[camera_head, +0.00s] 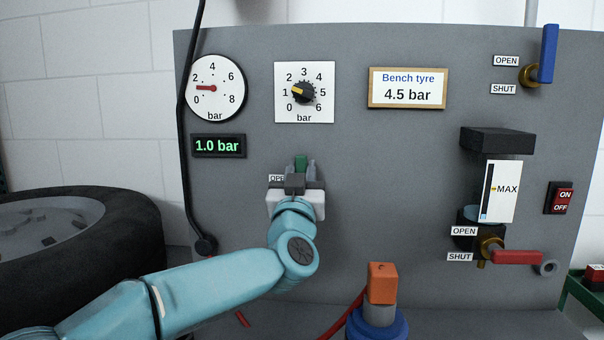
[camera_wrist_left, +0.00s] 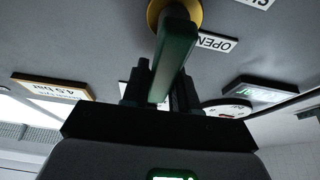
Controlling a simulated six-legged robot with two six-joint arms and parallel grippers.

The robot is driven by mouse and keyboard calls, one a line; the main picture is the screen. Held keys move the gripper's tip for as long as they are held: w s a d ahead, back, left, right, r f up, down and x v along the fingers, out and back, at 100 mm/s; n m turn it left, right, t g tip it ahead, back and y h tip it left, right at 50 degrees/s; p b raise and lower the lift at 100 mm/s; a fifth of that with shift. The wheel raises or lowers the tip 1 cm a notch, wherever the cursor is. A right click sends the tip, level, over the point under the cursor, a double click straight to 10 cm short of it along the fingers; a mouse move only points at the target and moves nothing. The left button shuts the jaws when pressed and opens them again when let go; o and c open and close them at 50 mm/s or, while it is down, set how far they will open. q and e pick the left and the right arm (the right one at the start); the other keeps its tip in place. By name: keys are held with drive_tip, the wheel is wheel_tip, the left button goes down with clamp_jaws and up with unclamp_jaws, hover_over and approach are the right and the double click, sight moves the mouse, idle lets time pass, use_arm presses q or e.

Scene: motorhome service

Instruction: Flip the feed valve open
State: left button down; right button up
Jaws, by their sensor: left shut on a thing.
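The green valve lever (camera_head: 301,162) is on the grey panel, its tip showing above my left gripper (camera_head: 300,178). The left gripper is shut on this lever, with one dark finger on each side. In the left wrist view the green lever (camera_wrist_left: 175,58) runs from a brass hub (camera_wrist_left: 174,12) to between the fingers (camera_wrist_left: 162,92). The lever stands upright, pointing up the panel. An OPEN label (camera_head: 276,179) is partly hidden beside the gripper in the head view; in the wrist view the OPEN label (camera_wrist_left: 215,42) is clear. My right gripper is not in view.
A pressure gauge (camera_head: 216,88), a knob (camera_head: 304,92) and a 1.0 bar display (camera_head: 218,146) are above. A blue lever (camera_head: 548,54) stands upright; a red lever (camera_head: 517,257) lies level. An orange block (camera_head: 382,283) is at front. A tyre (camera_head: 120,225) is left.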

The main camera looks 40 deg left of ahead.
use_arm(q)
drive_tip(key=c, duration=1.2)
unclamp_jaws()
drive_tip(key=shift+w+f, duration=0.1)
drive_tip(key=shift+f, duration=0.15)
drive_tip(key=shift+o, duration=1.2)
drive_tip(key=shift+r, duration=0.15)
drive_tip(key=b+v, duration=0.1)
drive_tip(key=v, duration=1.5)
drive_tip(key=shift+s+d, duration=0.15)
drive_tip(key=shift+s, duration=0.1)
drive_tip(key=shift+s, duration=0.1)
